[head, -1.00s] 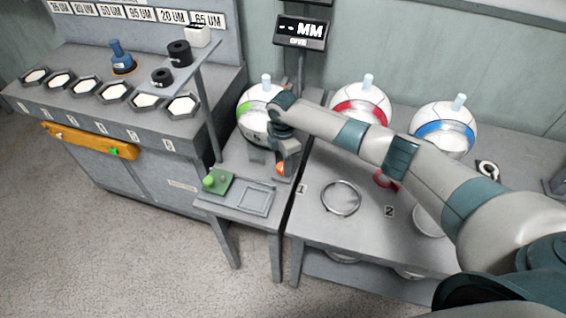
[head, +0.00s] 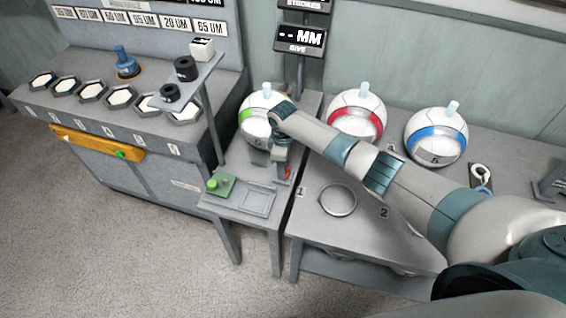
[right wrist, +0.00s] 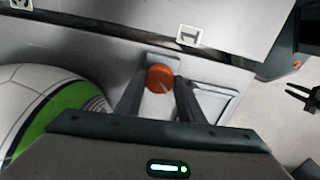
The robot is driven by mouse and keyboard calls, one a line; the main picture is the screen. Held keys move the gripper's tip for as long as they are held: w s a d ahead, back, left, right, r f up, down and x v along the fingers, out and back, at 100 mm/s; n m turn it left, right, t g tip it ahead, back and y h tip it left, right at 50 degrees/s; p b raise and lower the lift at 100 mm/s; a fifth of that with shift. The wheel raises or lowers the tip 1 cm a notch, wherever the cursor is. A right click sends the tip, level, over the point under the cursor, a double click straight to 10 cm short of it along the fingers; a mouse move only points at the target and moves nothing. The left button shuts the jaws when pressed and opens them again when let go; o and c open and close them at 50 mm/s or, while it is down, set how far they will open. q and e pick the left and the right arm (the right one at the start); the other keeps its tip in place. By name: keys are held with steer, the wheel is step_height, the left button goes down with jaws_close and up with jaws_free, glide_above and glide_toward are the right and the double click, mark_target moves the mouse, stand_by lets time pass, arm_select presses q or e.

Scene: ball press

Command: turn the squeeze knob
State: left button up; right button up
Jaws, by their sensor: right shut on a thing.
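The squeeze knob (right wrist: 160,77) is a round orange knob with a pale pointer line. It lies between the two fingers of my right gripper (right wrist: 160,88) in the right wrist view, and the fingers close on its sides. In the head view my right gripper (head: 282,168) reaches down to the knob, of which only a little orange shows. A dark two-pronged shape at the right edge of the right wrist view looks like my left gripper (right wrist: 299,94), prongs apart and empty. The left gripper is not in the head view.
A green-striped ball (head: 259,108) stands just behind my right gripper. Red-striped (head: 356,116) and blue-striped (head: 436,135) balls stand to the right. A green button (head: 213,183) is in front left. A metal ring (head: 338,200) lies by plate 1.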

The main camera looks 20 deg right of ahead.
steer(key=m+p, duration=0.2)
steer(key=m, duration=0.1)
steer(key=shift+r+m, duration=0.15)
steer(key=shift+m, duration=0.15)
steer(key=shift+m+p, duration=0.55)
steer(key=shift+m, duration=0.55)
steer(key=o, duration=1.1)
steer(key=shift+c, duration=0.2)
step_height(320, 180, up, 17)
steer(key=b, duration=0.3)
